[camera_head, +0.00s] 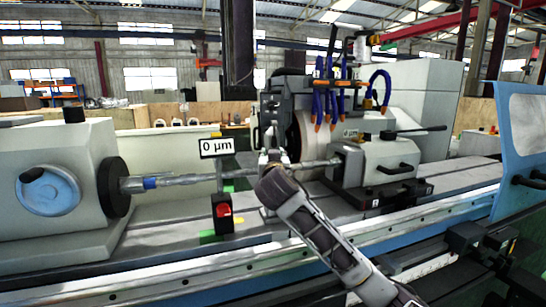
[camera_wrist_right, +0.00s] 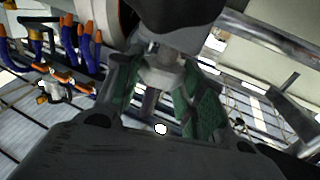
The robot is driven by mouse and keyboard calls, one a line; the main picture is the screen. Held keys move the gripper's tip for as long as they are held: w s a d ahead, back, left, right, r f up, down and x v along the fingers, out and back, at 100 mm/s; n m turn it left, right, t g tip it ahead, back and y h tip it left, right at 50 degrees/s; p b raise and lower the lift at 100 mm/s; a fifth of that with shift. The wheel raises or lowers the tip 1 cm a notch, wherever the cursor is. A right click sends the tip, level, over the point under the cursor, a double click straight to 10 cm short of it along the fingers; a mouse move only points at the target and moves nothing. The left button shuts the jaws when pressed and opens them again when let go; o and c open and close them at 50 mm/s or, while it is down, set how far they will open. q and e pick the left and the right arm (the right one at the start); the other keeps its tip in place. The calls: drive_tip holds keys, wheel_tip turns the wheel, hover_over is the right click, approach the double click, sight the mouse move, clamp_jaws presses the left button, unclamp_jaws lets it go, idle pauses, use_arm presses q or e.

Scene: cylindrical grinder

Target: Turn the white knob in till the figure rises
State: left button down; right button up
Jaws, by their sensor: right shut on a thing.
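My right gripper (camera_head: 270,157) reaches up from the lower right in the head view to the steady rest in front of the grinding wheel. In the right wrist view its green-padded fingers (camera_wrist_right: 165,95) close around a pale, short cylindrical piece, which I take as the white knob (camera_wrist_right: 160,76), below a dark rounded housing. In the head view the knob is hidden or too small to make out. The display sign (camera_head: 217,147) reads 0 µm. My left gripper is not in view.
A long shaft (camera_head: 185,180) runs from the headstock (camera_head: 60,185) at left to the tailstock (camera_head: 380,160) at right. A black box with a red light (camera_head: 223,211) stands in front of it. Blue and orange coolant hoses (camera_head: 330,92) hang above. A blue guard panel (camera_head: 520,140) stands at right.

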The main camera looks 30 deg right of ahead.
drive_tip(key=shift+h, duration=0.3)
drive_tip(key=o, duration=1)
drive_tip(key=shift+s, duration=0.1)
drive_tip(key=shift+v, duration=5.95)
drive_tip(key=shift+a+r, duration=0.1)
